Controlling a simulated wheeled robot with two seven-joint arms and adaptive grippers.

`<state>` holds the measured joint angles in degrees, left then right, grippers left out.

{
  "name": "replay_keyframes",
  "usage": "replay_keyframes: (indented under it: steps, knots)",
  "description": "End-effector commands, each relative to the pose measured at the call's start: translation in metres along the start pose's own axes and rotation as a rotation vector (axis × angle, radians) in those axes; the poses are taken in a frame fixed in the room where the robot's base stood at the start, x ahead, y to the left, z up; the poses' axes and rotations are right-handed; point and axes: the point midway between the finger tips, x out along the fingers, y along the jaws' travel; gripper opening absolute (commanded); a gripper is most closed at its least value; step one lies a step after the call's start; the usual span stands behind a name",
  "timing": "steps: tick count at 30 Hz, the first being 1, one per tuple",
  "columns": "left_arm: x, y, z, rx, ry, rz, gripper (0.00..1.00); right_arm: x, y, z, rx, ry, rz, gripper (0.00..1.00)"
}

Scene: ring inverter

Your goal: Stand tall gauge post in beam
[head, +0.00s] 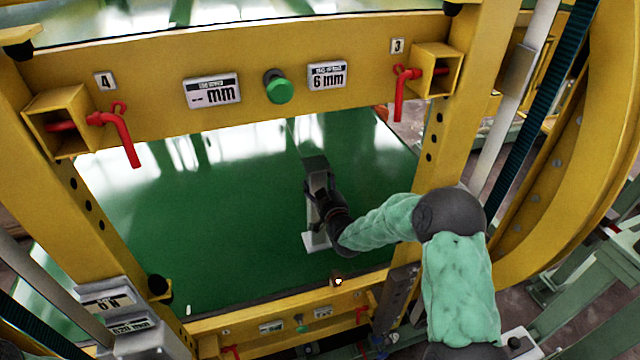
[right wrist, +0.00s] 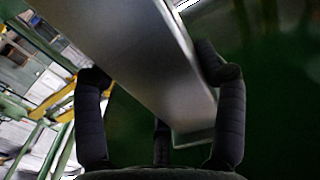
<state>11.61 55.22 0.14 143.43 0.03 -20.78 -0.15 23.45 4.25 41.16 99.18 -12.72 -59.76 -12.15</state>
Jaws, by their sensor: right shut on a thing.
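The tall gauge post (head: 315,185) is a grey metal bar with a flat foot plate (head: 316,241). In the head view it stands roughly upright, slightly tilted, over the green surface inside the yellow frame. My right gripper (head: 324,198) is shut on the post along its shaft. In the right wrist view the post (right wrist: 140,60) runs diagonally between the dark fingers (right wrist: 160,110). The far yellow beam (head: 150,90) carries a green button (head: 279,87) and two displays, one reading "6 mm". Whether the foot plate touches the green surface cannot be told. My left gripper is not in view.
Open yellow box brackets with red handles sit at the far beam's left (head: 60,122) and right (head: 436,70) ends. A near yellow beam (head: 270,318) crosses the bottom. The green surface (head: 190,220) left of the post is clear.

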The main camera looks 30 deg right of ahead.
Motion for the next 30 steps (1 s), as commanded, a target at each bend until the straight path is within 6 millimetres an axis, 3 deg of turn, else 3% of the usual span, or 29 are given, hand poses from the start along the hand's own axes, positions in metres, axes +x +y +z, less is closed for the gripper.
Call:
replay_keyframes:
  steps: [1,3,4,17,23,30]
  knots:
    - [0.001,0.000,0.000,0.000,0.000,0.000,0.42,0.001,0.001,-0.002,-0.001,0.005,0.001,0.77]
    - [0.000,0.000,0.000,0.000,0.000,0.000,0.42,0.001,0.001,-0.002,-0.001,0.005,0.001,0.97]
    - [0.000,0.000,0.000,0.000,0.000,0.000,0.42,0.001,0.000,-0.002,-0.001,0.005,0.001,0.99]
    - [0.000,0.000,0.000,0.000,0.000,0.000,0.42,-0.004,0.000,0.002,0.000,-0.003,0.000,0.99]
    - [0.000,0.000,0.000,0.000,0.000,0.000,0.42,-0.028,0.001,0.000,0.000,-0.001,0.001,0.99]
    - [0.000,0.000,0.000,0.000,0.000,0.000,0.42,-0.075,0.001,0.000,-0.001,0.000,0.002,0.99]
